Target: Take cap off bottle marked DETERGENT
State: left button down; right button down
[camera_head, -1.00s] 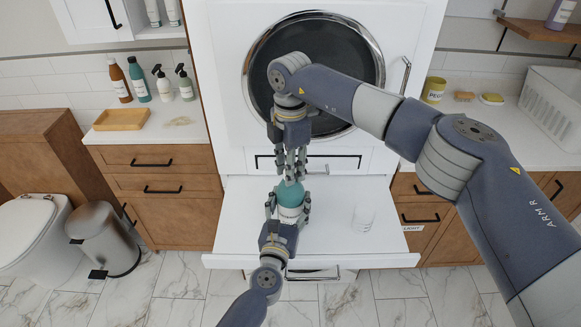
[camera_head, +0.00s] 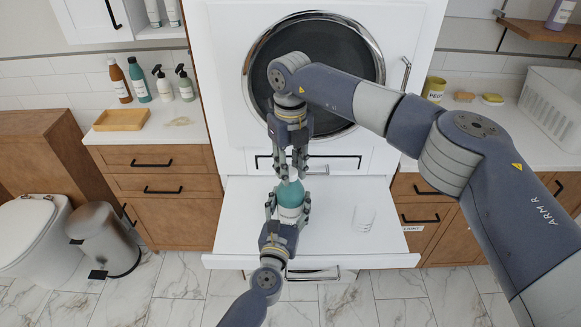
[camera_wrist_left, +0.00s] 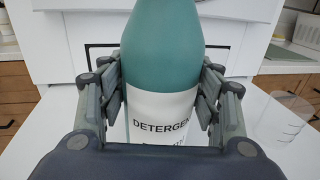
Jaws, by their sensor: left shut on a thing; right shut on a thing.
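The teal bottle (camera_head: 290,194) with a white label stands on the white pull-out shelf (camera_head: 235,228). In the left wrist view the bottle (camera_wrist_left: 163,45) fills the middle, and its label reads DETERGEN, cut off at the edge. My left gripper (camera_head: 288,208) is shut around the bottle's body, with fingers on both sides; it also shows in the left wrist view (camera_wrist_left: 163,92). My right gripper (camera_head: 291,174) points down from above and is shut at the bottle's top. The cap is mostly hidden between its fingers, and I cannot tell whether it is still on the neck.
A clear cup (camera_head: 363,218) stands on the shelf right of the bottle. A round door (camera_head: 345,75) is behind my right arm. Several bottles and a wooden tray (camera_head: 121,120) are on the left counter. A white basket (camera_head: 552,110) is on the right counter.

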jog(key=n, duration=0.4)
jog(key=shift+n, duration=0.4)
jog(key=n, duration=0.7)
jog(key=shift+n, duration=0.3)
jog(key=n, duration=1)
jog(key=shift+n, duration=0.4)
jog(key=n, duration=0.7)
jog(key=shift+r, duration=0.1)
jog(key=shift+r, duration=0.15)
